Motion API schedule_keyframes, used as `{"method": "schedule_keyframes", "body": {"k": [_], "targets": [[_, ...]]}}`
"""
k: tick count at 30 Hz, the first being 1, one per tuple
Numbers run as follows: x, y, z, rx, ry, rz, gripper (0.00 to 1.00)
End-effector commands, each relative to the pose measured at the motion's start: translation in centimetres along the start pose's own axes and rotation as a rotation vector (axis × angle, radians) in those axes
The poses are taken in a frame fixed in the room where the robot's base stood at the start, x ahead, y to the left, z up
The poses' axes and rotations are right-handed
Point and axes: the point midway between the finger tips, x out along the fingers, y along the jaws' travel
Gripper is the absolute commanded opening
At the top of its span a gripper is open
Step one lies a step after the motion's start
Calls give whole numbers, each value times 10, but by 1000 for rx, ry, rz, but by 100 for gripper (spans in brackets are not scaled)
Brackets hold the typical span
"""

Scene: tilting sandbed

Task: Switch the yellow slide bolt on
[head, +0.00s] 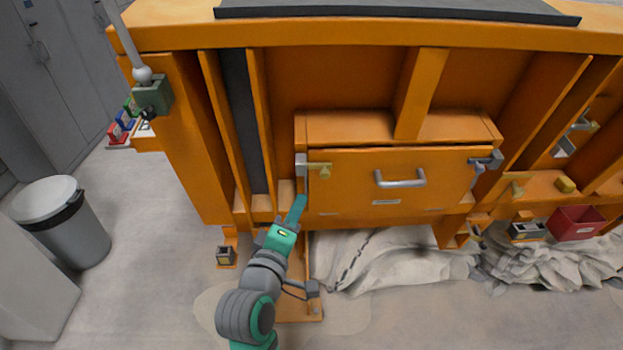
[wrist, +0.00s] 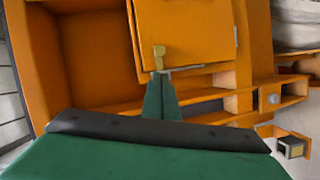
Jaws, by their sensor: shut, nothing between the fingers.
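The yellow slide bolt (head: 319,169) is at the upper left corner of an orange door panel (head: 350,195), beside a grey metal block (head: 301,165). My gripper (head: 297,205) points up near the door's left edge, a little below and left of the bolt in the head view. Its green fingers are together and hold nothing. In the wrist view a small yellow piece, which looks like the bolt's knob (wrist: 159,52), shows just beyond the fingertips (wrist: 161,76). I cannot tell whether they touch.
The door has a silver handle (head: 400,180) and a grey latch (head: 487,160) at its right. Orange ribs stand on both sides. A crumpled pale sheet (head: 390,262) lies below. A grey bin (head: 62,220) stands at the left, with clear floor between.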

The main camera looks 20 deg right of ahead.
Motion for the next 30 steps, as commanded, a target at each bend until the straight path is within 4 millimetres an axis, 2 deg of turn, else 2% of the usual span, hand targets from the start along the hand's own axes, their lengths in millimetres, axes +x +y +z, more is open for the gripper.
{"method": "schedule_keyframes", "body": {"k": [11,16,30], "targets": [[1,4,0,-4,-7,2,0],[9,4,0,-4,-7,2,0],[82,4,0,-3,-7,2,0]]}}
